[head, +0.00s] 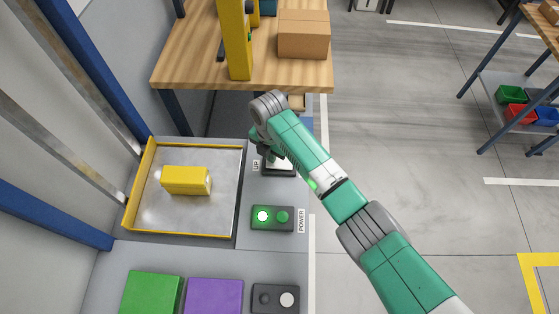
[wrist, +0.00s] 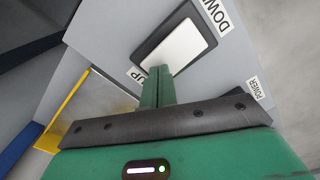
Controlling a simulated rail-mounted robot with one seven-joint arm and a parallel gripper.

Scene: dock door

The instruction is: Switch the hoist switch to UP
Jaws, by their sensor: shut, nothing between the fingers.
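The hoist switch is a white rocker plate (wrist: 178,47) in a dark frame. In the wrist view an UP label (wrist: 135,74) sits at its near end and a DOWN label (wrist: 216,14) at its far end. In the head view the switch (head: 284,168) is partly hidden by my gripper, with the UP label (head: 256,166) on its left. My gripper (wrist: 160,72) is shut and empty. Its fingertips overlap the UP end of the rocker in the wrist view; I cannot tell whether they touch it. In the head view my gripper (head: 266,151) is over the switch's left side.
A POWER panel (head: 272,228) with two round buttons, one glowing, sits nearer on the console. A yellow-rimmed tray (head: 148,163) holding a yellow block (head: 186,181) is to the left. A wooden table (head: 185,72) with a cardboard box (head: 303,36) stands behind. Open floor lies right.

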